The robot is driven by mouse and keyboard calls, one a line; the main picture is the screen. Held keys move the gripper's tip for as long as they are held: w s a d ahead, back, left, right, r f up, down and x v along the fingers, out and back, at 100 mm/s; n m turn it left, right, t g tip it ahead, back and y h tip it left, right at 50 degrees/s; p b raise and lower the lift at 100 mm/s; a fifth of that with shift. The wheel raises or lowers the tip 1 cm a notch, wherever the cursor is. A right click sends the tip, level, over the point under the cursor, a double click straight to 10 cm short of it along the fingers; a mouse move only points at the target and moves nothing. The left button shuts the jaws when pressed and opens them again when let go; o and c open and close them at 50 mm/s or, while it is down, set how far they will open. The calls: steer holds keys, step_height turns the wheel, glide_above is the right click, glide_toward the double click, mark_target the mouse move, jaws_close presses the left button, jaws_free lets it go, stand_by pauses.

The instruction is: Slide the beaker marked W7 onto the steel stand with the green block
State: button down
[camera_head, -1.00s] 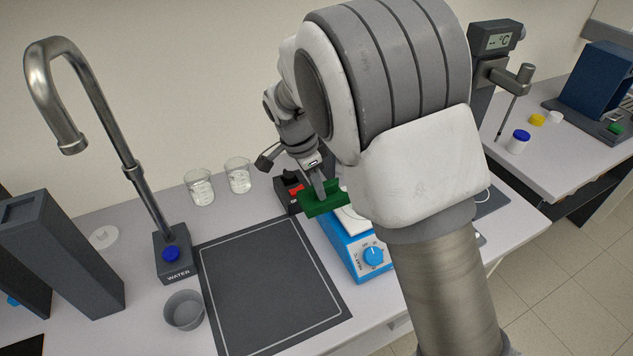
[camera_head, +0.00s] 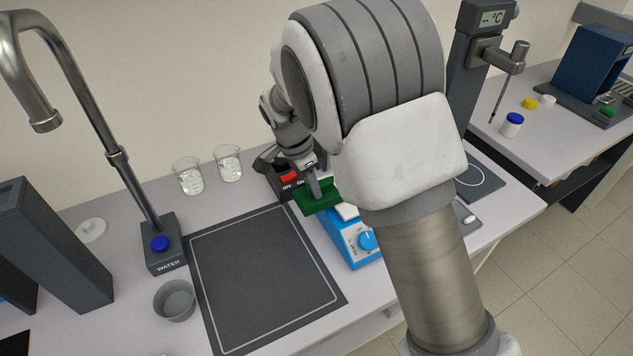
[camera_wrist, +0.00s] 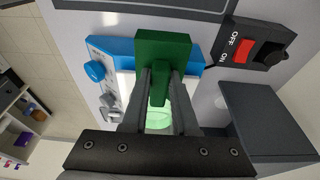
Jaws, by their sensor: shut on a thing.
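My gripper (camera_head: 316,188) is shut on the grip of the green block (camera_head: 318,203), at the back left of the blue hotplate. In the wrist view the green block (camera_wrist: 163,44) shows as a wide bar with a narrower grip between my fingers (camera_wrist: 160,90). A round, green-tinted glass shape (camera_wrist: 158,119) shows behind the fingers over the white plate; I cannot tell whether it is a beaker. Two clear glass beakers (camera_head: 188,177) (camera_head: 228,163) stand on the bench near the wall, apart from the block. No W7 mark is readable. I cannot make out the steel stand; my arm hides part of the area.
The blue hotplate (camera_head: 350,243) has a white top (camera_head: 346,211). A black switch box with a red rocker (camera_head: 289,176) stands behind it. A bare dark mat (camera_head: 262,275) lies left. A water tap (camera_head: 165,245) and grey cup (camera_head: 175,301) stand further left.

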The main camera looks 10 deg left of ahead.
mark_target(329, 179)
steer(key=shift+d, duration=0.1)
steer(key=shift+w+d+b, duration=0.15)
steer(key=shift+w+d, duration=0.45)
steer(key=shift+d, duration=0.2)
steer(key=shift+w+d+b, duration=0.15)
steer(key=shift+w+d, duration=0.45)
steer(key=shift+d, duration=0.15)
steer(key=shift+w+d, duration=0.1)
steer(key=shift+w+d, duration=0.75)
steer(key=shift+d, duration=0.2)
steer(key=shift+w+d, duration=0.7)
steer(key=shift+d, duration=0.25)
steer(key=shift+w+d, duration=0.75)
steer(key=shift+d, duration=0.25)
steer(key=shift+w+d, duration=0.75)
steer(key=shift+d, duration=0.25)
steer(key=shift+w+d, duration=0.1)
steer(key=shift+d, duration=0.05)
